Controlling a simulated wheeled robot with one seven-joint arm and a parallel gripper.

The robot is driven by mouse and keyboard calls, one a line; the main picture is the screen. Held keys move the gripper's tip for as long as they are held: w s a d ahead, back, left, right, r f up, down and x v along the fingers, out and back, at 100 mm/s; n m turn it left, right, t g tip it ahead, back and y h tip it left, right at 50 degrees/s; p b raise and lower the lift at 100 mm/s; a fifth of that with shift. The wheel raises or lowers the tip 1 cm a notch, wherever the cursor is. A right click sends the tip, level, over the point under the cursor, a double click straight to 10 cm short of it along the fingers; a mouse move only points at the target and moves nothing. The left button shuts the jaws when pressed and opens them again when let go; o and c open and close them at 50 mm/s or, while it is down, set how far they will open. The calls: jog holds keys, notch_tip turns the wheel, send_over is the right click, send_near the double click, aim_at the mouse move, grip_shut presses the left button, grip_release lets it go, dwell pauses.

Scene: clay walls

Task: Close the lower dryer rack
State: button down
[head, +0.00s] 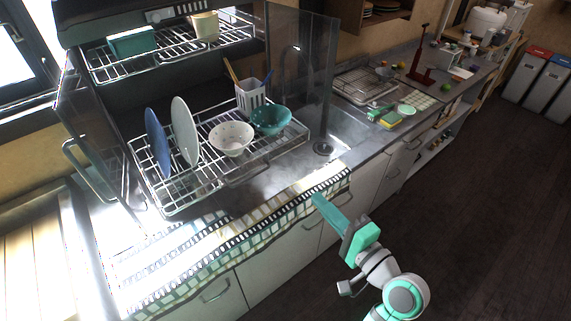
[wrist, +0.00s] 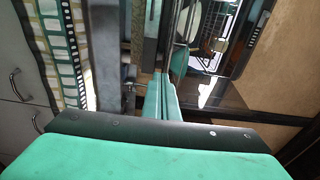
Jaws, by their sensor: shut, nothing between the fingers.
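The lower dryer rack (head: 200,195) is a wire rack pulled out of the dark dish dryer, in the head view. It bears a blue plate (head: 157,142), a white plate (head: 184,130), a white bowl (head: 231,139), a teal bowl (head: 271,120) and a utensil holder (head: 250,97). A dark handle (head: 246,176) runs along its front. My gripper (head: 316,198) is shut and empty, in front of the counter edge, to the right of the rack and apart from it. In the wrist view my teal fingers (wrist: 160,97) are together.
The dryer's glass doors stand open at left (head: 88,135) and right (head: 303,70). The upper rack (head: 125,68) holds a green and a cream container. A sink (head: 335,135) lies right of the rack, and a patterned towel (head: 235,230) covers the counter edge.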

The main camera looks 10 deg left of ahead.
notch_tip(320, 180, up, 2)
jog(key=y, duration=0.1)
jog(key=n+g, duration=0.1)
send_near(277, 157)
jog(key=x, duration=0.6)
jog(key=shift+w+a, duration=0.1)
jog(key=shift+a, duration=0.05)
